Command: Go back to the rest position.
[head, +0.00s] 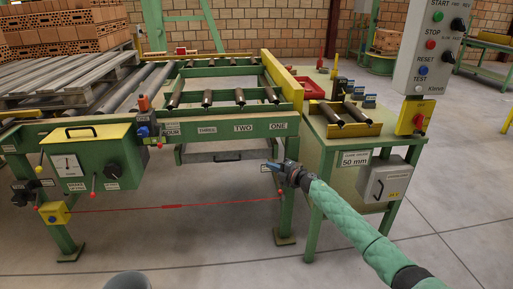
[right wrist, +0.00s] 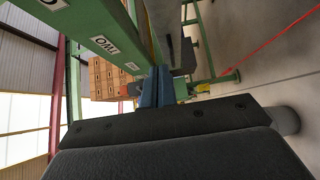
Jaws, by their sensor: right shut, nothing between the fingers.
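My right gripper (head: 272,167) is at the end of the green-sleeved arm that comes in from the lower right in the head view. It is in front of the green roller frame (head: 213,134), a little below the rail labelled TWO and ONE. Its blue fingers are together with nothing between them. They also show in the right wrist view (right wrist: 156,88), close to a green beam with a label; I cannot tell whether they touch it. My left gripper is not in view.
A green gauge box (head: 91,155) stands at the left, with a red cable (head: 180,207) strung low across the front. A green side table (head: 336,140) with two rollers and a hanging control panel (head: 432,50) stand at the right. The floor in front is clear.

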